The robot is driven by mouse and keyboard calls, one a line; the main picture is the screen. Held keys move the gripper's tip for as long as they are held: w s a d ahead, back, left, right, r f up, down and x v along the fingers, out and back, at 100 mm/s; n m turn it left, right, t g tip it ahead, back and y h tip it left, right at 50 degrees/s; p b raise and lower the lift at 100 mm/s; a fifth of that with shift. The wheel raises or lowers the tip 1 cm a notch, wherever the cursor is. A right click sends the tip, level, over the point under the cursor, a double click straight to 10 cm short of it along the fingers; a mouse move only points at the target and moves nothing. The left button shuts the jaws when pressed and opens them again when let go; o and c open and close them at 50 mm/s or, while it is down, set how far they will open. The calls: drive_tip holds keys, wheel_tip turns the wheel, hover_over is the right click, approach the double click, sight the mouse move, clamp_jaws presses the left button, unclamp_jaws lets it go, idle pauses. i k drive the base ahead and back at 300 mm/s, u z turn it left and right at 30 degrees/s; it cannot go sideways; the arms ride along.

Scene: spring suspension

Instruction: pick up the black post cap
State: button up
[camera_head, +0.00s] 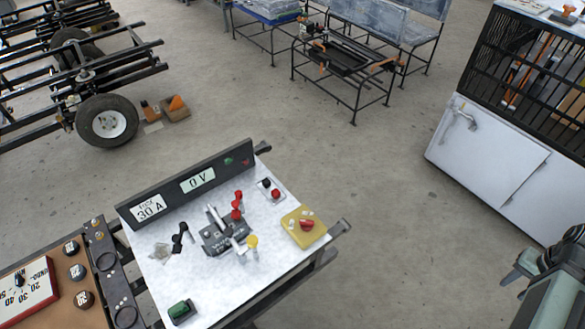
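A small black piece (180,237) with a rounded end lies on the left part of the white panel top (214,284); it looks like the black post cap. It is close to a small clear bag (160,252) and left of a dark grey switch device (222,237). A red piece (237,205) of similar shape is at the device's upper right. A round black knob (266,183) sits beside a red one (275,194) on a small pale base, so which black part is meant is not fully certain.
A display bar (190,183) rises along the panel's back edge. A yellow box with a red knob (305,226) is at right, a green button (181,312) at front. A green-grey shape (555,290) at lower right is unclear. Floor (385,210) between panel and white cabinet (486,165) is clear.

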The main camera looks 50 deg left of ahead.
sight(266, 183)
drive_tip(key=u, duration=0.05)
drive_tip(key=i, duration=2.5)
drive_tip(key=u, duration=5.15)
drive_tip(key=i, duration=0.95)
